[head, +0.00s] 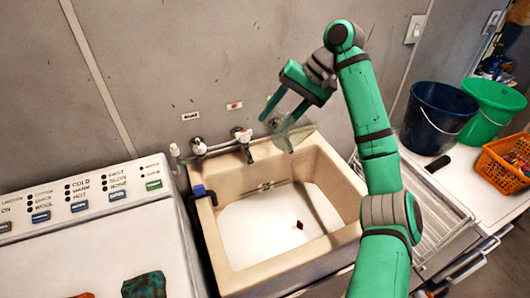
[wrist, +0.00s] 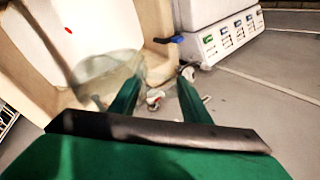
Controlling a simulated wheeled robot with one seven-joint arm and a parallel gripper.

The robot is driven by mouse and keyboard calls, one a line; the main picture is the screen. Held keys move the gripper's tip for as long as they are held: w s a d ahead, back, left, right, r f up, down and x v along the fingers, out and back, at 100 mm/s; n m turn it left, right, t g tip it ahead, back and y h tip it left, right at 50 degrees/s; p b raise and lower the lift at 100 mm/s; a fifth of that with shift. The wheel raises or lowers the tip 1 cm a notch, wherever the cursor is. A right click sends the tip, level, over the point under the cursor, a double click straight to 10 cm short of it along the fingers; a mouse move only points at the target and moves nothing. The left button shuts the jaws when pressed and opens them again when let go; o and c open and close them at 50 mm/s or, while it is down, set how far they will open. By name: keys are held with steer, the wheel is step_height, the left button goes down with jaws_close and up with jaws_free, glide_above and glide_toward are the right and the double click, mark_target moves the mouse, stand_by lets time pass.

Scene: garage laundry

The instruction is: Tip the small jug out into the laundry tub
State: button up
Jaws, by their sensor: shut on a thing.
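The small jug (head: 292,134) is clear and see-through, and it hangs from my gripper (head: 284,115) above the back of the laundry tub (head: 232,236), near the taps. My gripper is shut on it, with the fingers some way apart. The jug looks tilted, and I can make out nothing inside it. In the wrist view the jug (wrist: 104,76) shows beside the left finger of my gripper (wrist: 160,98), against the tub (wrist: 155,55). A small red piece (head: 299,225) lies on the tub's white bottom; it also shows in the wrist view (wrist: 68,30).
A washing machine (head: 95,235) is at left. A drying rack (head: 432,215), dark blue bucket (head: 436,115), green bucket (head: 492,105) and orange basket (head: 505,165) are at right.

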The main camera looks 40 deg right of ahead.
steer(key=g+h, duration=0.2)
steer(key=r+g+h, duration=0.1)
steer(key=g+h, duration=0.1)
steer(key=h, duration=0.1)
steer(key=shift+r, duration=0.1)
stand_by(0.3)
steer(key=shift+r, duration=0.1)
steer(key=shift+r+g+h, duration=0.4)
steer(key=shift+r, duration=0.15)
